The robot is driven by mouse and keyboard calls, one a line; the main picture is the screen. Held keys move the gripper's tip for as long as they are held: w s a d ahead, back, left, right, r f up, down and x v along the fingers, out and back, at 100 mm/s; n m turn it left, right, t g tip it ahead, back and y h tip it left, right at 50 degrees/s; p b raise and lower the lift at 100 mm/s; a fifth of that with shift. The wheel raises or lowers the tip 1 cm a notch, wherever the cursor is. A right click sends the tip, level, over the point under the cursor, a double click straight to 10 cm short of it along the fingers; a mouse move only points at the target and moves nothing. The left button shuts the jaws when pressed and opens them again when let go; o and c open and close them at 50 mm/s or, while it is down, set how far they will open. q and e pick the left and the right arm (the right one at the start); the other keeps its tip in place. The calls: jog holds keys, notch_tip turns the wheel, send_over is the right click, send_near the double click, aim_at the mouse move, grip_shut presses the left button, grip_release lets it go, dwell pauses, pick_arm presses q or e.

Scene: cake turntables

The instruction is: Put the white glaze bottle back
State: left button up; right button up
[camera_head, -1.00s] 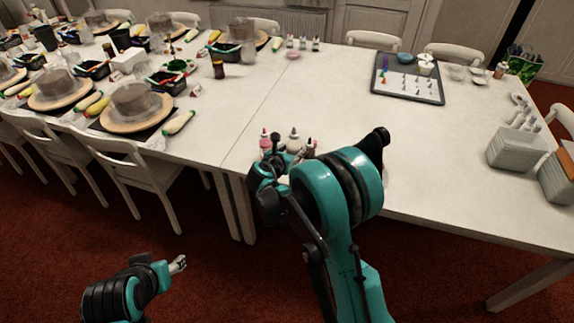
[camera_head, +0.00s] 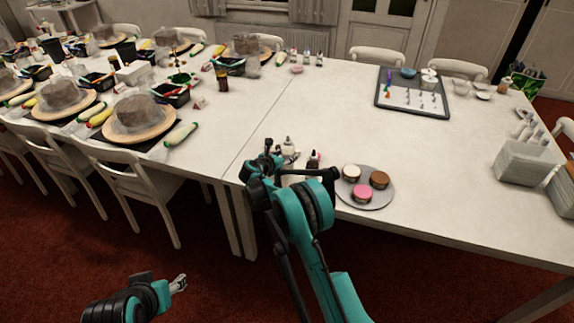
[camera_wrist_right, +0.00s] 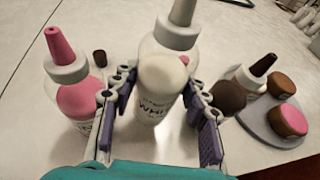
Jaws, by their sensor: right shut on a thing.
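The white glaze bottle (camera_wrist_right: 153,110), with a pale nozzle, a white spot and dark lettering, stands between the purple-padded fingers of my right gripper (camera_wrist_right: 160,112), which is shut on it. Its top also shows in the head view (camera_head: 289,146) near the table's front edge. I cannot tell whether its base touches the table. A pink bottle (camera_wrist_right: 68,72) is left of the gripper in the wrist view, and a brown-tipped bottle (camera_wrist_right: 248,78) is right of it. My left gripper (camera_head: 179,283) is low over the floor, away from the table; its finger opening is unclear.
A grey round plate (camera_head: 380,200) with three small round cakes is right of the bottles. A dark tray (camera_head: 412,112) lies farther back. Cake turntables (camera_head: 150,133) and vegetables fill the left table. The middle of the white table (camera_head: 320,110) is clear.

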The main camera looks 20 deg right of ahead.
notch_tip(320, 180, down, 4)
jog(key=shift+b, duration=0.75)
jog(key=shift+r, duration=0.15)
jog(key=o, duration=0.3)
jog(key=shift+f, duration=0.25)
jog(key=shift+o, duration=0.8)
jog(key=shift+r, duration=0.1)
